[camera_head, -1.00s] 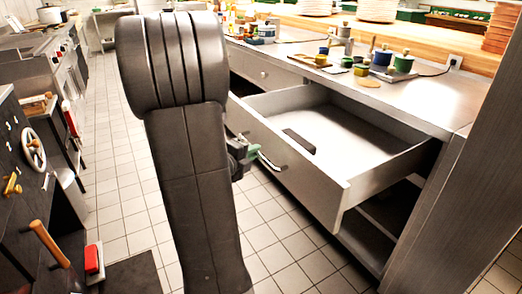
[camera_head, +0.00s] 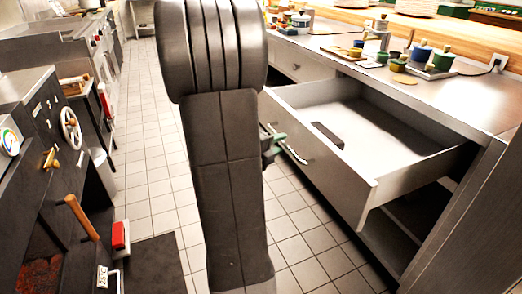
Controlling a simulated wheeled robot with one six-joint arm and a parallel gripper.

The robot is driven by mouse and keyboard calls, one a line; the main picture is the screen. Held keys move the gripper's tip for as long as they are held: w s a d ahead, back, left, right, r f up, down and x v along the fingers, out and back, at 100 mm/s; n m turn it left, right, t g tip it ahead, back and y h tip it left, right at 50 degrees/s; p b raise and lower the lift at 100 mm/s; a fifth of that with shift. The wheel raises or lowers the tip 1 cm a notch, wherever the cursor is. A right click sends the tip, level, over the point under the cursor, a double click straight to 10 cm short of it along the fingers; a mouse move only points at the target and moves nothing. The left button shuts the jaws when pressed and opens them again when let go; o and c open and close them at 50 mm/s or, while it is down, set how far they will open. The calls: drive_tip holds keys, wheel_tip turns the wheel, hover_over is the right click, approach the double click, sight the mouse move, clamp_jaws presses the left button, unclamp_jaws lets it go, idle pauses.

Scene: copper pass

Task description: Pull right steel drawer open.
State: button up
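The right steel drawer (camera_head: 345,178) is pulled far out of the counter on the right, and its pale inside floor shows. Its bar handle (camera_head: 296,154) is on the front face. A dark flat piece (camera_head: 327,135) lies in the drawer near the front. My gripper (camera_head: 274,145) is at the left end of the handle, with greenish fingers showing past my arm. My arm hides most of the gripper, so I cannot tell whether its fingers are closed on the handle.
A closed drawer (camera_head: 297,66) is farther along the counter (camera_head: 480,105), which holds pots and small jars. A dark stove unit with a handwheel (camera_head: 71,127) and a wooden handle (camera_head: 80,216) stands left. Tiled floor (camera_head: 150,160) lies clear between.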

drive_tip(key=p+v, duration=0.2)
drive_tip(key=v, duration=1)
drive_tip(key=shift+s+a, duration=0.2)
drive_tip(key=b+x, duration=0.2)
drive_tip(key=x, duration=1.2)
drive_tip(key=shift+r, duration=0.15)
